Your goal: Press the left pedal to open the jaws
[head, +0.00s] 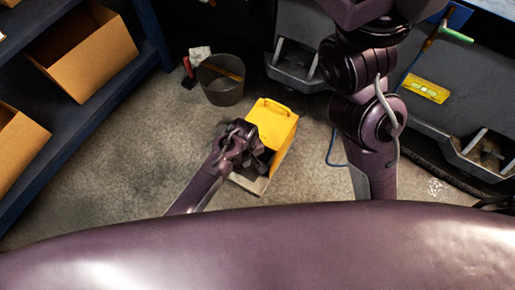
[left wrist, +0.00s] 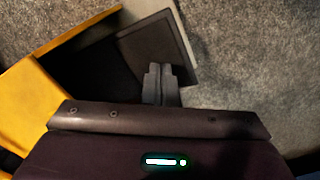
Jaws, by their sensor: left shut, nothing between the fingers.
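A yellow pedal housing (head: 272,122) stands on the floor in the middle of the head view. It also shows at the left of the left wrist view (left wrist: 45,110), with its dark opening. A dark flat pedal plate (left wrist: 178,45) sticks out of the opening. My left gripper (head: 262,160) is beside the open end of the housing. In the left wrist view its fingers (left wrist: 160,84) are shut, empty and overlap the plate; whether they touch it I cannot tell. Only one pedal is seen clearly. The machine's jaws are not seen. My right gripper is out of view.
A grey bucket (head: 222,82) stands behind the housing. Blue shelving (head: 75,120) with cardboard boxes (head: 82,52) is at the left. The dark machine base (head: 295,62) bounds the back and right. Bare concrete floor (head: 135,185) lies left of my left arm.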

